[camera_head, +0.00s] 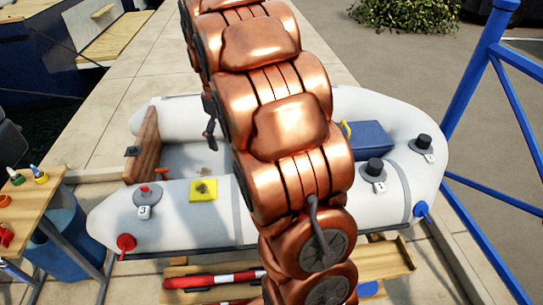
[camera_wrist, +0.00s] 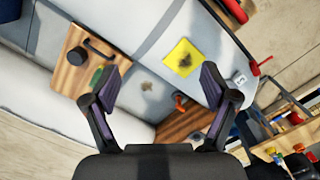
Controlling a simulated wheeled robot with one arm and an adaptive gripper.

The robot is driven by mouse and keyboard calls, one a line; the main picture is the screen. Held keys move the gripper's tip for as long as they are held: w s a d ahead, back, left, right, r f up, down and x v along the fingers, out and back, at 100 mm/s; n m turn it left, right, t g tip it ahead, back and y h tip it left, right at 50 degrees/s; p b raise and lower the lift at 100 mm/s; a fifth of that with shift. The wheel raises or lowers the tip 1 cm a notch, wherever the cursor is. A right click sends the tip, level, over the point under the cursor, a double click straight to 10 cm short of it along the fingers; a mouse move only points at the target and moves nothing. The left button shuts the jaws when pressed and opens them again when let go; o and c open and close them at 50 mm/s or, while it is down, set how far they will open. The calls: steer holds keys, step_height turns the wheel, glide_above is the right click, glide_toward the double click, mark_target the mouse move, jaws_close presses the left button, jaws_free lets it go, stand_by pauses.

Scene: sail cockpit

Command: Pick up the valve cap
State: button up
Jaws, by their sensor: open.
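My gripper (camera_wrist: 162,75) is open in the wrist view, with its two fingers wide apart above the grey inflatable boat and nothing between them. A round black piece (camera_wrist: 77,57) lies on a wooden board at the left of that view, apart from the fingers; it may be the valve cap, but I cannot tell. In the head view, black caps sit on two valves, one nearer (camera_head: 375,167) and one farther right (camera_head: 423,142). The valve beside tag 3 (camera_head: 146,195) shows a small red centre. My arm hides the boat's middle and my gripper in the head view.
A yellow patch (camera_wrist: 183,58) with a dark mark lies on the boat's tube. A small orange item (camera_wrist: 181,100) is near the right finger. A wooden table (camera_head: 35,195) with bottles stands at the left. A blue metal frame (camera_head: 475,75) rises at the right.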

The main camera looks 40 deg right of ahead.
steer(key=w+d+f+b, duration=0.2)
steer(key=w+d+f, duration=0.1)
steer(key=d+f, duration=0.3)
steer(key=w+d+f+n+b, duration=0.1)
steer(key=w+d+f+b, duration=0.2)
steer(key=d+f, duration=0.4)
steer(key=w+d+f+n+t+b, duration=0.1)
steer(key=w+d+f, duration=0.4)
steer(key=d, duration=0.8)
steer(key=shift+w+f+b, duration=0.1)
steer(key=shift+f+b, duration=0.65)
steer(key=shift+f, duration=0.15)
steer(key=shift+d+f, duration=0.35)
steer(key=shift+f, duration=3.85)
steer(key=shift+c, duration=0.2)
steer(key=c, duration=1.2)
